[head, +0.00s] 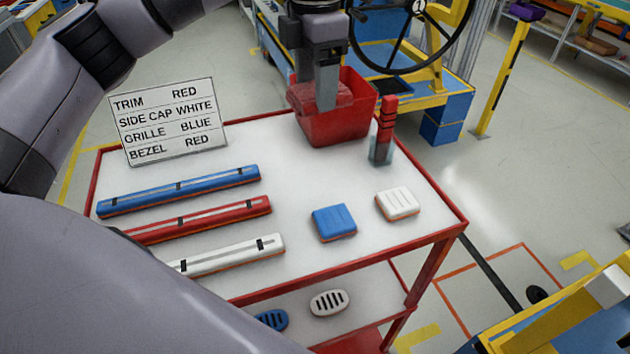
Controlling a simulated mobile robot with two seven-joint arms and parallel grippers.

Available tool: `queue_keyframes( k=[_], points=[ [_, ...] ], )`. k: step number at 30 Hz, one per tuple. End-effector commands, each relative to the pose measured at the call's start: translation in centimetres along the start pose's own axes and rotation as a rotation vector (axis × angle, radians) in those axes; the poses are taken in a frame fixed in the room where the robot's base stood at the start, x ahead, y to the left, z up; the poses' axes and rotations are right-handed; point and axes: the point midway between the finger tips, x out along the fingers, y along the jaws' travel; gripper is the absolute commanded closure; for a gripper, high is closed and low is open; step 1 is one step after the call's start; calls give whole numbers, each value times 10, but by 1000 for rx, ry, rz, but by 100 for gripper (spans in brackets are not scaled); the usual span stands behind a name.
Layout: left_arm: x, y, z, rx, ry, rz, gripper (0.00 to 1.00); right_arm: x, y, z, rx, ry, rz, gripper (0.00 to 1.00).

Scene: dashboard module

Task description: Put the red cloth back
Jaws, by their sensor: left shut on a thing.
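A red cloth (343,93) is at the mouth of a red bin (345,126) at the back of the white-topped table. My left gripper (326,103) points down over the bin and is shut on the cloth. The cloth is within or just above the bin's rim; its lower part and its exact contact with the bin are hidden. My right gripper is out of view.
Blue, red and white trim bars lie on the table (290,205) at left, with blue (333,222) and white (397,203) caps at right. A sign (168,121) stands at back left. A red upright piece (386,125) stands beside the bin. Grilles lie on the lower shelf.

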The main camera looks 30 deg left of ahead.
Motion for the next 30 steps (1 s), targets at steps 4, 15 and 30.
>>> queue_keyframes(
  k=[4, 15, 30],
  points=[
    [-12, 3, 1, -285, -3, 0, 66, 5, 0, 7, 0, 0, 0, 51],
    [-28, 5, 0, -671, -1, 1, 66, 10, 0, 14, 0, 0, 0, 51],
    [75, 6, -1, -688, 6, 1, 66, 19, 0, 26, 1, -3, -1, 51]
  ],
)
